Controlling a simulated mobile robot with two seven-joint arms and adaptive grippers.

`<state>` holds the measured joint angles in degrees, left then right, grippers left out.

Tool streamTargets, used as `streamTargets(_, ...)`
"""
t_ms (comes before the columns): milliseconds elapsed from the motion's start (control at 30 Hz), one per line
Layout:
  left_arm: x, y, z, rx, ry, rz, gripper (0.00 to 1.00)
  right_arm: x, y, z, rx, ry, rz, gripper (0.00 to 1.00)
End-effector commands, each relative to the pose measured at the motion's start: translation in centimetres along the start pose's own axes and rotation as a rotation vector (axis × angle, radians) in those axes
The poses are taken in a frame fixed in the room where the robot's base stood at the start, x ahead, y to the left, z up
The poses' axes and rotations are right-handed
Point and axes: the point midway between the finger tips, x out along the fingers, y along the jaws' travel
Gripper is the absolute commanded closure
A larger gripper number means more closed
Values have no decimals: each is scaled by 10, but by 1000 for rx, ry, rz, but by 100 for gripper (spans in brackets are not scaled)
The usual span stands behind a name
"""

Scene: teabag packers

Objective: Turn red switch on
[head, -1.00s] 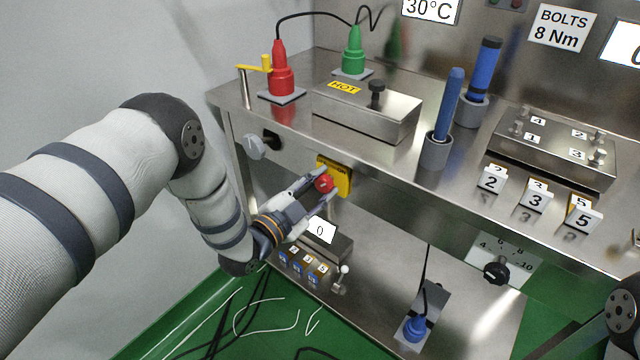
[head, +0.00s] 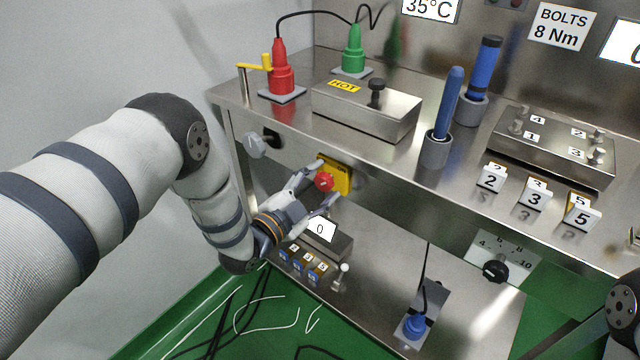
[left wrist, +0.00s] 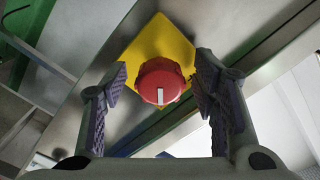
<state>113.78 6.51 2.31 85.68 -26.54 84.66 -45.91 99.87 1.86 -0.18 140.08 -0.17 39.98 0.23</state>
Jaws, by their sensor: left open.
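The red switch (head: 324,181) is a round red knob on a yellow plate (head: 343,178), fixed to the front face of the steel bench. In the left wrist view the red switch (left wrist: 160,82) shows a white mark that stands nearly upright in the picture. My left gripper (head: 318,189) is open, with its fingers spread to either side of the knob. In the left wrist view the left gripper (left wrist: 161,88) has a finger on each side of the knob, with gaps between. Part of my right arm shows at the right edge; its gripper is not in view.
A grey knob (head: 256,146) sits on the bench front left of the switch. A HOT-labelled steel box (head: 365,110) stands on the bench above.

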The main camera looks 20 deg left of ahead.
Motion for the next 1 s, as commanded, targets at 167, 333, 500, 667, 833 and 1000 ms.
streamTargets(167, -8, 0, 0, -1, -1, 0, 46, 0, 0, 0, 0, 0, 0, 52)
streamTargets(333, -50, 0, 1, -2, -6, 2, 46, 0, 0, 0, 0, 0, 0, 52)
streamTargets(500, -94, 0, 1, -1, -4, 1, 46, 0, 0, 0, 0, 0, 0, 52)
streamTargets(667, -116, 0, 0, -1, -1, 0, 46, 0, 0, 0, 0, 0, 0, 52)
streamTargets(833, -121, 0, 0, 0, 0, 0, 46, 0, 0, 0, 0, 0, 0, 52)
streamTargets(1000, -120, 0, 0, 0, 0, 0, 46, 0, 0, 0, 0, 0, 0, 52)
